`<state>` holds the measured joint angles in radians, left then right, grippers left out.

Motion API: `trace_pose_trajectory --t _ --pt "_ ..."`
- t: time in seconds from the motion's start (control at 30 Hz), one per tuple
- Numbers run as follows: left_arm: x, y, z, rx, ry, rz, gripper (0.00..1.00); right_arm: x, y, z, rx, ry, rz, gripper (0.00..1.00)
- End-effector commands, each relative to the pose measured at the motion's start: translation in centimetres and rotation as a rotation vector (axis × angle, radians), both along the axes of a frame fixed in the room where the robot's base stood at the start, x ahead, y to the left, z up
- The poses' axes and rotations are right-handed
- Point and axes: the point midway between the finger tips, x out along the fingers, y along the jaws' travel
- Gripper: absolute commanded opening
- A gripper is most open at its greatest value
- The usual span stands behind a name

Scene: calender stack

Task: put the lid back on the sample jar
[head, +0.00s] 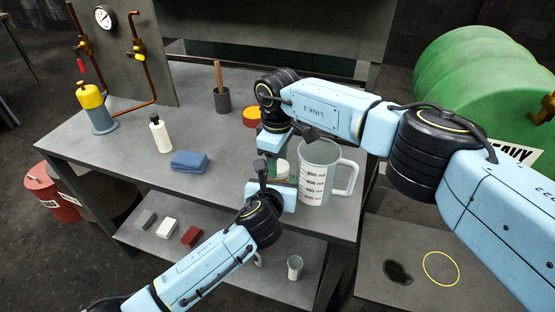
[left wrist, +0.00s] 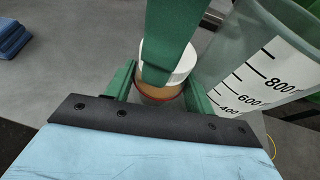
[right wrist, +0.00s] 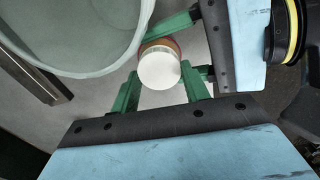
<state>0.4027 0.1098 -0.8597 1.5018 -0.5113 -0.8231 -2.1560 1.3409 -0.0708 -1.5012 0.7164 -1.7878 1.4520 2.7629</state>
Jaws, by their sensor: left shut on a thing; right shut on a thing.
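The sample jar (left wrist: 160,94), with tan contents and a red band, is between my left gripper's (left wrist: 158,86) green fingers. My left gripper is shut on it. The white round lid (right wrist: 159,71) is between the fingers of my right gripper (right wrist: 160,88), which is shut on it. In the left wrist view the lid (left wrist: 178,66) is directly above the jar, and a right finger crosses in front. I cannot tell whether the lid is seated or just above the rim. In the head view the grippers partly hide both.
A large measuring jug (head: 318,172) stands close at the right of the jar. A blue folded cloth (head: 189,162), a white bottle (head: 159,134), a grey pot (head: 222,100) with a wooden handle and an orange round container (head: 251,117) stand on the bench (head: 130,172). The bench's front left is clear.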

Motion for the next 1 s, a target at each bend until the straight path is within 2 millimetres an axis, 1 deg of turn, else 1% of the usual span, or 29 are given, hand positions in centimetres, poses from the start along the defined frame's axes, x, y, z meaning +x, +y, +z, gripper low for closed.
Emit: trace_pose_trajectory --t 0.03,0.1,0.2,0.33,0.6,0.63,0.77,0.8,1.0 --pt "-0.01 0.05 -0.1 0.002 0.002 0.001 0.0 -0.19 0.38 -0.07 0.009 0.005 -0.077 0.25" --pt "-0.03 0.05 -0.11 0.002 0.002 0.001 0.0 -0.17 0.42 -0.03 0.01 0.005 -0.155 0.25" --pt "-0.03 0.03 -0.11 0.001 0.002 0.0 0.0 -0.1 0.29 0.0 0.008 0.005 -0.232 0.25" --pt "-0.04 0.01 -0.11 0.001 0.003 0.0 0.0 -0.04 0.09 -0.01 0.004 0.003 -0.278 0.25" --pt "-0.04 0.01 -0.11 0.001 0.003 0.0 0.0 -0.02 0.05 0.01 0.003 0.003 -0.281 0.25" --pt "-0.03 0.01 -0.12 0.001 0.003 0.0 0.0 -0.02 0.05 0.01 0.003 0.003 -0.281 0.47" --pt "-0.02 0.01 -0.11 0.0 0.002 0.0 0.0 0.0 0.03 0.0 0.003 0.002 -0.281 0.64" --pt "-0.03 0.02 -0.11 0.001 0.002 0.0 0.0 0.02 0.01 0.0 0.003 0.002 -0.281 0.67" --pt "-0.03 0.02 -0.11 0.001 0.002 0.0 0.0 0.04 -0.04 -0.02 0.002 0.002 -0.281 0.67"
